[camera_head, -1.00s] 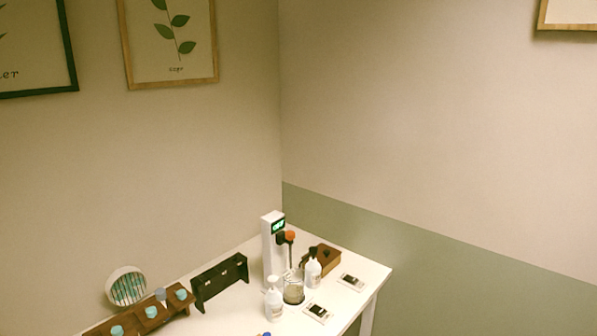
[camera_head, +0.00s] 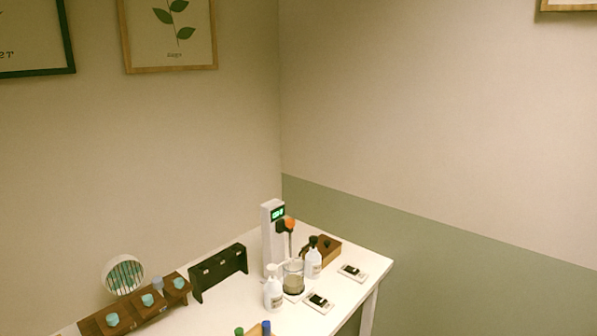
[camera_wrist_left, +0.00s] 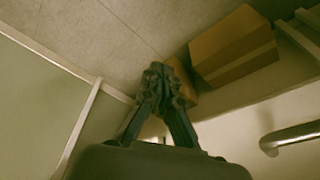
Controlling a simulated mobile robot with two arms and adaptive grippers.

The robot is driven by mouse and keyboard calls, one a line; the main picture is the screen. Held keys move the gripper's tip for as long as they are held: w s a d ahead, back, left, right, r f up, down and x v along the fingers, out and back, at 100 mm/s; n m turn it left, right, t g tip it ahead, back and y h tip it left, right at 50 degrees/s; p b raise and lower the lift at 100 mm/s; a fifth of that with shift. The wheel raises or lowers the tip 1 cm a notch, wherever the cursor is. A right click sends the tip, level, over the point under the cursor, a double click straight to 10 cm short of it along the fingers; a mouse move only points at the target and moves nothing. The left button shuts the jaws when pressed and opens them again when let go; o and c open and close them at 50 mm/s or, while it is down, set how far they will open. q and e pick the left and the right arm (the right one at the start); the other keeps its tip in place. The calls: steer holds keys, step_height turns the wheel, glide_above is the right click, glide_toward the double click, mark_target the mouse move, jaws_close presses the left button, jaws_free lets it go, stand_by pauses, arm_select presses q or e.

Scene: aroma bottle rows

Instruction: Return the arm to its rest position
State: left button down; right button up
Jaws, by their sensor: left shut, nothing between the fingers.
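My left gripper (camera_wrist_left: 160,78) shows in the left wrist view with its two dark fingers together at the tips and nothing between them. It is seen against a pale surface, with brown boxes (camera_wrist_left: 232,48) to its right. I cannot tell how far it is from them. Neither gripper shows in the head view, and my right gripper is in no view.
In the head view a white table (camera_head: 352,290) carries a white device with a green display (camera_head: 272,240), a glass beaker (camera_head: 293,276), white bottles (camera_head: 273,294), a dark rack (camera_head: 218,270) and a brown wooden rack (camera_head: 130,312). A metal bar (camera_wrist_left: 290,138) shows in the wrist view.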

arm_select(q)
steer(key=s+a+f+b, duration=0.1)
steer(key=s+f+b, duration=0.1)
steer(key=s+f, duration=0.4)
steer(key=s+a+f+g+b, duration=0.1)
steer(key=s+f, duration=0.5)
steer(key=f, duration=0.7)
steer(key=s+a+f+b, duration=0.1)
steer(key=s+f+b, duration=0.2)
steer(key=s+f, duration=0.4)
step_height(320, 180, down, 3)
steer(key=shift+a+f+g, duration=0.1)
steer(key=shift+a+g, duration=0.05)
steer(key=shift+g, duration=0.15)
